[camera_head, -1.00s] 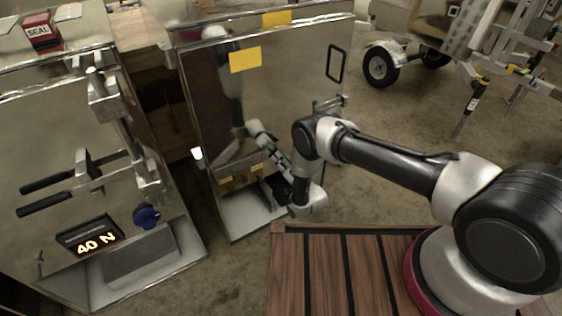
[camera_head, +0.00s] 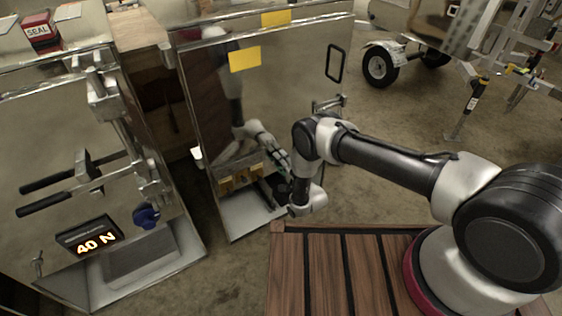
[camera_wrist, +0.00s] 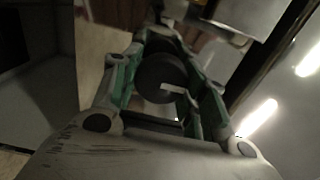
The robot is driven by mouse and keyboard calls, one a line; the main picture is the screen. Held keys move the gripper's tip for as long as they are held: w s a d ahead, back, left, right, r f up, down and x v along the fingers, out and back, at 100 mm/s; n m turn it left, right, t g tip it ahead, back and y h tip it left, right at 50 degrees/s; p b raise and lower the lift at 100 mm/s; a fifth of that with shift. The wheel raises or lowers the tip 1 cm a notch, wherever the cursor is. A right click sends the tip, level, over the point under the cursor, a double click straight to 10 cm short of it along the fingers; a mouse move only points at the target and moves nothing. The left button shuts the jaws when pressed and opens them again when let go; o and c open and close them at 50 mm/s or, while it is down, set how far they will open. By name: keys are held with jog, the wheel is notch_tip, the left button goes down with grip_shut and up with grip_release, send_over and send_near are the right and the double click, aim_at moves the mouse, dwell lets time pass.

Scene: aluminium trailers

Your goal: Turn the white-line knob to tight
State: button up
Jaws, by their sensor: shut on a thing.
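The knob (camera_wrist: 155,75) is round and black. A short white line on its face points to the right and slightly down in the wrist view. My gripper (camera_wrist: 163,62) has its green-and-grey fingers on either side of the knob and is shut on it. In the head view my gripper (camera_head: 275,186) is low by the shiny metal panel (camera_head: 275,100), partly hidden behind my wrist. The knob cannot be made out there.
A slatted wooden deck (camera_head: 325,270) lies beneath my arm. A wheeled trailer (camera_head: 400,60) stands at back right.

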dwell(0.4)
jog(key=o, duration=1)
jog(key=shift+o, duration=0.2)
jog(key=v, duration=1.2)
